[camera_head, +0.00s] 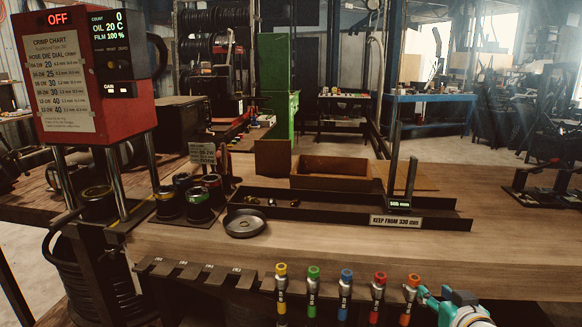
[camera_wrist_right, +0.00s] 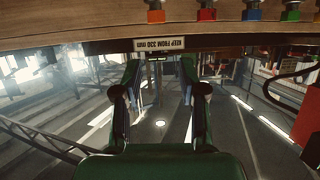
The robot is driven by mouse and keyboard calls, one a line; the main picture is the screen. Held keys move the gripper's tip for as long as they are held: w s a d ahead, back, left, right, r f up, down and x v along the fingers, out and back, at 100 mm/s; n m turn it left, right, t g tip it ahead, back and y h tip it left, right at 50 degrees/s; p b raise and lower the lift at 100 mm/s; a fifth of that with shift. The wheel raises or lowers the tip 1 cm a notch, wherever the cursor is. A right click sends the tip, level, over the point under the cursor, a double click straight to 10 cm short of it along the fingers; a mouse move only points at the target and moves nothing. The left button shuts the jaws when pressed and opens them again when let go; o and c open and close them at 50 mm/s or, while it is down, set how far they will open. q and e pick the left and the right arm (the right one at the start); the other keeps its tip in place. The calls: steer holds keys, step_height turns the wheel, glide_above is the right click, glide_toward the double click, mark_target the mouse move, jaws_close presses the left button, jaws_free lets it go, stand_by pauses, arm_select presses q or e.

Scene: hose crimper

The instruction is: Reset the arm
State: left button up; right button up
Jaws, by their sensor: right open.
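My right gripper (camera_head: 436,294) shows at the bottom edge of the head view, right of the orange-topped tool (camera_head: 410,287) and in front of the bench (camera_head: 530,270). In the right wrist view my right gripper (camera_wrist_right: 158,72) has its two green fingers spread apart, with nothing between them. The bench's front edge and the hanging tools' coloured tops lie beyond the fingers at the top of that view. My left gripper is in neither view.
A red crimper (camera_head: 92,85) with an OFF display stands at left. A long dark tray (camera_head: 330,208) labelled "KEEP FROM 330 mm", a round dish (camera_head: 245,223), dark cylinders (camera_head: 198,205) and an open wooden box (camera_head: 330,174) are on the bench. Several colour-topped tools line its front.

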steer(key=s+a+f+g+y+p, duration=0.1)
steer(key=s+a+f+g, duration=0.15)
steer(key=f, duration=0.45)
steer(key=s+a+f+g+y+p, duration=0.1)
steer(key=s+a+f+g, duration=0.1)
steer(key=a+f, duration=0.35)
steer(key=s+a+f+g+p, duration=0.1)
steer(key=s+f+g, duration=0.1)
steer(key=f, duration=0.7)
steer(key=s+a+f+g, duration=0.2)
steer(key=s+a+f, duration=0.1)
steer(key=s, duration=0.4)
steer(key=s+a+f+m+g+y+p, duration=0.1)
steer(key=s+a+f+g, duration=0.1)
steer(key=s+f, duration=0.3)
steer(key=s+a+f+g+y, duration=0.1)
steer(key=s+a+f+g, duration=0.2)
steer(key=s, duration=0.5)
steer(key=shift+s+a+f+m, duration=0.3)
steer(key=shift+s+a+f, duration=0.15)
steer(key=shift+f, duration=0.1)
